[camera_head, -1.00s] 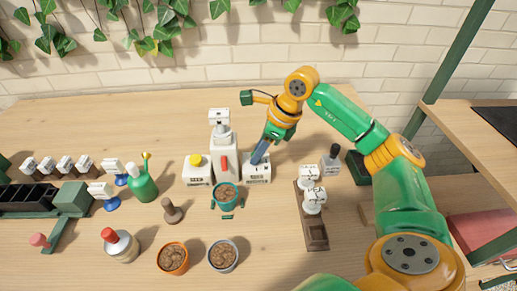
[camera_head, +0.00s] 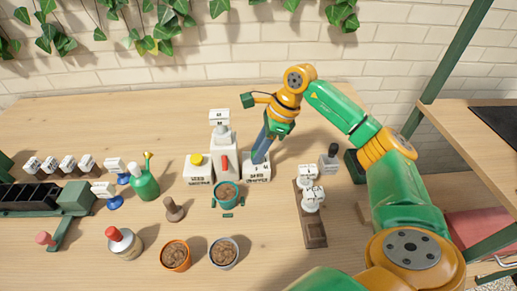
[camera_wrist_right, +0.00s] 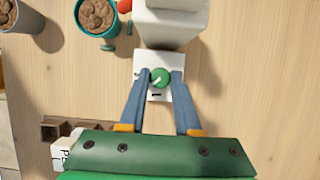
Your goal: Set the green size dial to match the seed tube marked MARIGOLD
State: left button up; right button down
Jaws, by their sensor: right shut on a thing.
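The green size dial (camera_wrist_right: 159,77) sits on a white box and carries a pale pointer line, seen in the right wrist view. My right gripper (camera_wrist_right: 160,76) is shut on the dial, one blue finger on each side of it. In the head view the right gripper (camera_head: 260,157) reaches down onto the white box (camera_head: 257,173), and the fingers hide the dial. My left gripper is not in view.
A white dispenser tower (camera_head: 222,150) with a red lever stands left of the dial box, with a teal pot of soil (camera_head: 227,193) before it. A box with a yellow button (camera_head: 197,170) is further left.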

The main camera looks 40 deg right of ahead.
aim_at(268, 159)
jog(key=c, duration=0.6)
grip_release()
jog(key=shift+r, duration=0.1)
jog(key=v, duration=0.7)
